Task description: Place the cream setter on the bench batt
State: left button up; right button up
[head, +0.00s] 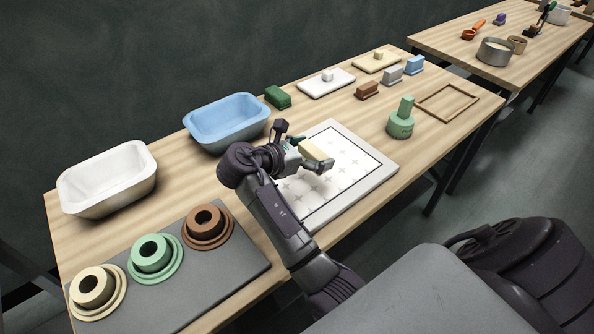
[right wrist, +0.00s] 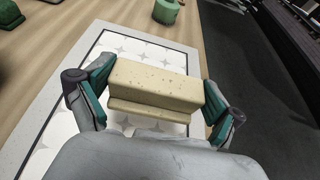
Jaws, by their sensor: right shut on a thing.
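The cream setter (head: 315,149) is a pale yellow stepped block. My right gripper (head: 312,157) is shut on it, with a finger at each end, as the right wrist view shows (right wrist: 155,84). The bench batt (head: 372,186) is a flat light-grey slab with a dark-lined white field of star marks. It also shows in the right wrist view (right wrist: 50,95), behind and below the setter. The setter is over the batt's far middle part and seems clear of it; the exact gap is hard to tell. My right arm hides the batt's left part. My left gripper is not in view.
A blue basin (head: 228,122) and a white basin (head: 107,180) stand left. A grey mat (head: 215,283) holds three ringed pieces. A green knobbed piece (head: 401,120) and wooden frame (head: 447,102) lie right of the batt. Small blocks and lidded plates line the back.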

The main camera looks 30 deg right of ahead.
aim_at(297, 180)
jog(key=w+a+f, duration=0.2)
jog(key=a, duration=0.1)
jog(key=shift+w+a+f, duration=0.1)
jog(key=shift+w, duration=0.05)
jog(key=shift+f, duration=0.2)
notch_tip(297, 180, down, 4)
jog(key=shift+r+b, duration=0.15)
jog(key=shift+b, duration=0.15)
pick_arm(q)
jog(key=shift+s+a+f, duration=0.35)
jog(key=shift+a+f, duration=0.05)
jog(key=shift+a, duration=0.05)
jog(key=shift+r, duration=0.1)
pick_arm(e)
jog(key=o, duration=0.9)
